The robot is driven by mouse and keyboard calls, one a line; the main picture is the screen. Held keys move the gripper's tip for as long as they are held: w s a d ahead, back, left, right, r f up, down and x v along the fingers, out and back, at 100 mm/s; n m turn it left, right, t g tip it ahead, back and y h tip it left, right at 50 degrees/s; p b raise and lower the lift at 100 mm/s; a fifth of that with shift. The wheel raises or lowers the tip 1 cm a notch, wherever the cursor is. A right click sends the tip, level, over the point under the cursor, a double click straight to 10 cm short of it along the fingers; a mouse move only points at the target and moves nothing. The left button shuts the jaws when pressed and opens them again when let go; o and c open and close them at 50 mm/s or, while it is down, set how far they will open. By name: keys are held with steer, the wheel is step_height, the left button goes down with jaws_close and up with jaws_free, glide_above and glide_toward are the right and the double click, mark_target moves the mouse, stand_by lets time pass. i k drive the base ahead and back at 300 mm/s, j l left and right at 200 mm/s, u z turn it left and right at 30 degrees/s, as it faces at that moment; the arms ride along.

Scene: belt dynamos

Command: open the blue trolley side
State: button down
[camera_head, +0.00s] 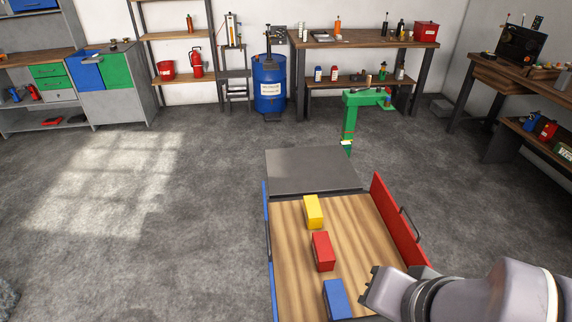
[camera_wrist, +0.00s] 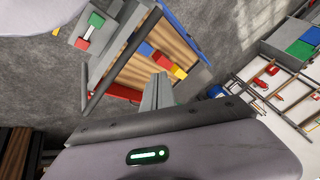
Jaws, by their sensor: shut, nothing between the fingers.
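The trolley (camera_head: 360,240) has a wooden bed. Its blue side (camera_head: 266,215) runs along the left edge and shows as a thin strip, with a dark handle (camera_head: 267,240); it looks upright. The red side (camera_head: 395,220) stands on the right edge with a dark handle (camera_head: 408,222). In the wrist view, the blue side (camera_wrist: 187,30) is a thin strip along the bed's far edge. My gripper (camera_head: 369,287) is shut and empty, near the bed's lower right part, across the bed from the blue side. Its fingers (camera_wrist: 161,84) also show in the wrist view.
A yellow block (camera_head: 313,212), a red block (camera_head: 323,251) and a blue block (camera_head: 337,299) lie on the bed. A green stand (camera_head: 349,120) is beyond the trolley's grey end plate (camera_head: 310,171). The floor (camera_head: 150,220) left of the trolley is clear.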

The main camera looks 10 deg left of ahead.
mark_target(273, 286)
steer(key=j+z, duration=0.35)
steer(key=j, duration=0.45)
steer(key=k+j+z, duration=0.15)
steer(key=j+z, duration=0.2)
steer(key=j, duration=0.45)
